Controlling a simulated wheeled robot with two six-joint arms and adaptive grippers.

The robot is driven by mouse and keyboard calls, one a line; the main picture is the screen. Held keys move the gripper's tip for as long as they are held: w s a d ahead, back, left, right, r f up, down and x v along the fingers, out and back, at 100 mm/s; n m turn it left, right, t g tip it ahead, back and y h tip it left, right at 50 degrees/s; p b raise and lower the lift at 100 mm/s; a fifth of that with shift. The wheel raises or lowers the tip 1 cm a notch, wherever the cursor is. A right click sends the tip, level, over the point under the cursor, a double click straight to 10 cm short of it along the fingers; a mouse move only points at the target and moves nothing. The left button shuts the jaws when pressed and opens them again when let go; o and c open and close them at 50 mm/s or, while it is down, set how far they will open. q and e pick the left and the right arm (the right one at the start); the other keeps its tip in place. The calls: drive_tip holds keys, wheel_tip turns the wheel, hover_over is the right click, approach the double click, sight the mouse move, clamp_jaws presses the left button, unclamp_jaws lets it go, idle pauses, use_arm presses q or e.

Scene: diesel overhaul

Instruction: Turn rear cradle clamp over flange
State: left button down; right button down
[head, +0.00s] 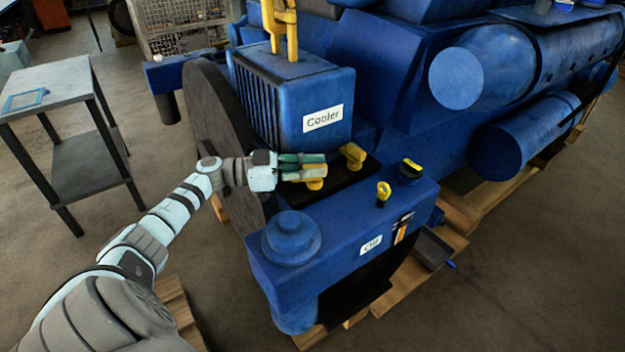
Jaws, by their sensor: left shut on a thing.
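My left gripper (308,165) reaches in from the left and is shut on a yellow clamp (314,184) beside the blue cooler (330,90). The clamp's round base shows below the fingers, and its arm is partly hidden by them. A second yellow clamp (352,155) stands apart, farther right, near the cooler's lower right corner. Both clamps are at the dark flat base (345,184) in front of the cooler. I cannot tell from this view which clamp is the rear one, or whether the held clamp overlaps the flange. My right gripper is not in view.
A yellow lifting hook (283,30) sits above the cooler. A blue oil housing (345,230) with a yellow ring (383,192) and a black-and-yellow cap (411,169) is in front.

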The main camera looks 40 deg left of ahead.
use_arm(q)
drive_tip(key=shift+f, duration=0.1)
idle(0.3)
drive_tip(key=c, duration=1.5)
unclamp_jaws()
drive_tip(key=shift+c, duration=0.2)
drive_tip(key=shift+s+d, duration=0.1)
